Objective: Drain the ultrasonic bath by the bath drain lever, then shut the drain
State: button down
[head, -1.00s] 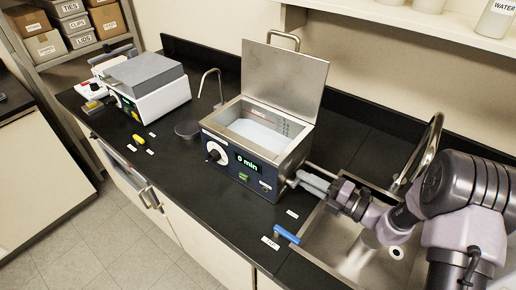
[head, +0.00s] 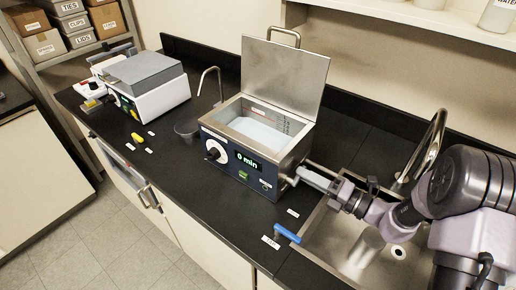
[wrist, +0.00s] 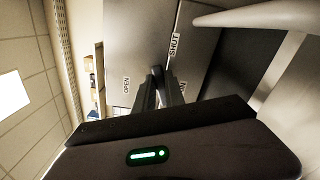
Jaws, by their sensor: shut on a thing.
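The ultrasonic bath (head: 258,172) stands on the black counter with its lid raised and pale liquid (head: 262,134) inside. Its display reads "0 min". My gripper (head: 299,174) is at the right side of the bath, low on the wall. In the wrist view my gripper (wrist: 159,92) is shut on the dark drain lever (wrist: 157,73). The lever lies between the OPEN label (wrist: 126,85) on the left and the SHUT label (wrist: 174,44) on the upper right. The lever is hidden by the fingers in the head view.
A metal sink (head: 345,240) with a curved faucet (head: 432,145) lies right of the bath, under my arm. A white instrument (head: 150,90) is on the left.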

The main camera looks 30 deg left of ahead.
aim_at(288, 170)
jog(key=shift+s+n+b, duration=0.1)
jog(key=shift+n+b, duration=0.65)
jog(key=shift+n, duration=0.15)
jog(key=shift+s+r+n+b, duration=0.2)
jog(key=shift+n+b, duration=0.4)
jog(key=shift+n, duration=0.4)
jog(key=shift+r+n, duration=0.3)
jog(key=shift+r, duration=0.05)
jog(key=shift+s+a+f+n+b, duration=0.1)
jog(key=shift+s+f+n+b, duration=0.1)
jog(key=shift+n+b, duration=0.45)
jog(key=shift+s+n+b, duration=0.2)
jog(key=shift+n+b, duration=0.85)
jog(key=shift+s+r+n, duration=0.2)
jog(key=shift+r+n, duration=0.1)
jog(key=shift+n, duration=0.3)
jog(key=shift+r, duration=0.2)
jog(key=n+b, duration=0.1)
jog(key=f+n+b, duration=0.1)
jog(key=b, duration=0.1)
jog(key=shift+s+a, duration=0.1)
jog(key=shift+s, duration=0.1)
jog(key=shift+s+r+n+p, duration=0.35)
jog(key=shift+r+n, duration=0.25)
jog(key=shift+n, duration=0.2)
jog(key=shift+w, duration=0.1)
dwell(0.6)
